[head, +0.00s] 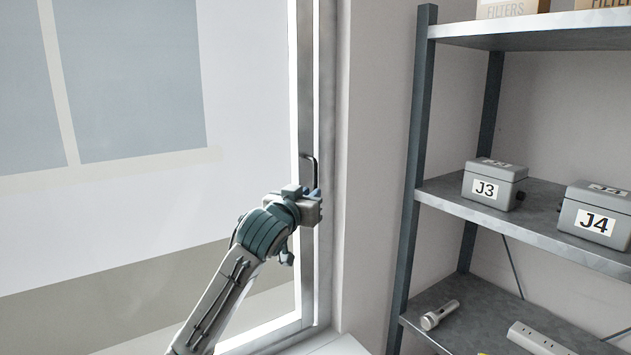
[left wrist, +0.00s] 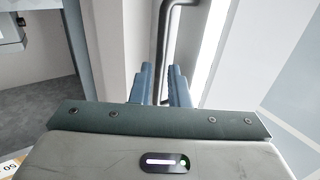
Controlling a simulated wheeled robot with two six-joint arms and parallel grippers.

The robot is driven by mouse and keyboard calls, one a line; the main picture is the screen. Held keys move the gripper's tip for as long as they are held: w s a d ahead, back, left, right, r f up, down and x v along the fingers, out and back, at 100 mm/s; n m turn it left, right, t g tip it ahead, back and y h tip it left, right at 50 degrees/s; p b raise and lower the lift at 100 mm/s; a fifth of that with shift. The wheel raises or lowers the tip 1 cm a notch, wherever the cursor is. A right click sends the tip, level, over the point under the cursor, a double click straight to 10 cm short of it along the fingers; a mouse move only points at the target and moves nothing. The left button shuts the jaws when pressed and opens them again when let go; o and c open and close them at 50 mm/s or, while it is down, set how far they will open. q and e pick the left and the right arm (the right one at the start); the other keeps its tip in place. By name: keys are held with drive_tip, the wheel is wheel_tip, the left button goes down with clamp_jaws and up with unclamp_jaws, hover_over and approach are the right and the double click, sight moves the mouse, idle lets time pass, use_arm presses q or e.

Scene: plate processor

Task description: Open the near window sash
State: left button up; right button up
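The near window sash has a grey frame (head: 306,110) that stands upright to the left of the wall. A dark bar handle (head: 316,172) is fixed on this frame, and its upper bend shows above my gripper. My left gripper (head: 310,204) is at the handle's lower part. In the left wrist view the handle (left wrist: 172,35) runs down between the two blue-grey fingers (left wrist: 160,84). The handle's lower end is hidden. My right gripper is not in view.
A grey metal shelf unit (head: 415,180) stands to the right, with boxes J3 (head: 494,184) and J4 (head: 596,214) on its middle shelf. A flashlight (head: 439,315) and a power strip (head: 538,338) lie on the lower shelf. A pale sill (head: 340,345) lies below the window.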

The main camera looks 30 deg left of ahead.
use_arm(q)
drive_tip(key=w, duration=0.1)
drive_tip(key=w+p, duration=0.1)
drive_tip(key=w, duration=0.2)
drive_tip(key=shift+a+p, duration=0.3)
drive_tip(key=shift+a, duration=0.05)
clamp_jaws()
